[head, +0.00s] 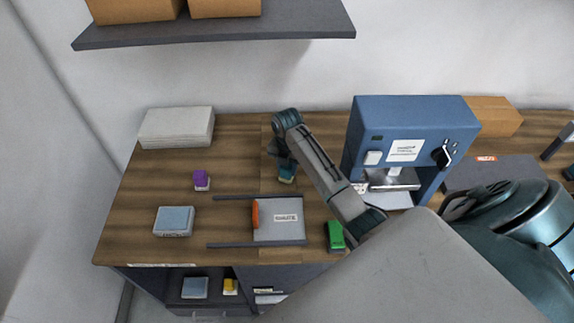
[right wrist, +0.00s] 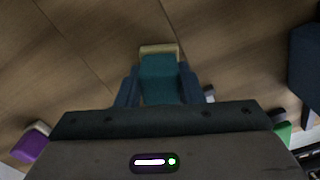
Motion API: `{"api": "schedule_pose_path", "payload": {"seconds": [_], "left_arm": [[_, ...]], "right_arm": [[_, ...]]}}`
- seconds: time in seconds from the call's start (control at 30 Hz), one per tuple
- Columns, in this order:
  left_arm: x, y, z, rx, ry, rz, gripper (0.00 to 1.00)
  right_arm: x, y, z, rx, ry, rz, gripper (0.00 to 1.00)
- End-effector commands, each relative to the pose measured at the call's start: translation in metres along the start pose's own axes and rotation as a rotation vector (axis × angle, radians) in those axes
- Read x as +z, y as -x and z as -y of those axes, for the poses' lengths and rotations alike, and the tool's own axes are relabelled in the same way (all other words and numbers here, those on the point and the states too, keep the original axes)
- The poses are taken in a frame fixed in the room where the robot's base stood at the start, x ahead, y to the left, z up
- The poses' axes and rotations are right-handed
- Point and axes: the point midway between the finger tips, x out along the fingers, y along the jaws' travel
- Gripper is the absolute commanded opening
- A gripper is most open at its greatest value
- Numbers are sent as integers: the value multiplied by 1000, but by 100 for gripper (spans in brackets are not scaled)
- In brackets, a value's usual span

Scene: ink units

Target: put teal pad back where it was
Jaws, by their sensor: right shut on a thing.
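The teal pad (head: 287,173) is at the middle of the wooden table, below my right gripper (head: 282,156). In the right wrist view the teal pad (right wrist: 161,75) has a pale cream end and sits between the two dark fingers of my right gripper (right wrist: 159,86), which is shut on it. I cannot tell whether the pad touches the table or hangs just above it. My right arm hides part of the table behind it. My left gripper is not in view.
A purple pad (head: 201,180) and blue-grey box (head: 174,221) are left. A railed grey tray (head: 280,232) is in front; a green pad (head: 335,236) is to its right. A blue machine (head: 413,112) stands right. A yellow pad (head: 230,286) is on the lower shelf.

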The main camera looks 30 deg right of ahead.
Motion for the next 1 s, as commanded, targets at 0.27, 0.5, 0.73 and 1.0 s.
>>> {"api": "schedule_pose_path", "payload": {"seconds": [0.27, 0.5, 0.73, 1.0], "left_arm": [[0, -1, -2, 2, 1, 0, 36], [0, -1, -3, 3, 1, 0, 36], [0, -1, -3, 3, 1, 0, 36], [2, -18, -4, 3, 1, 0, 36]], "right_arm": [[0, -3, 0, 0, 0, 0, 13], [0, -3, 0, 0, 0, 0, 56], [0, 0, 0, 1, 0, 1, 56], [1, 35, -1, 5, 0, 5, 56]]}}
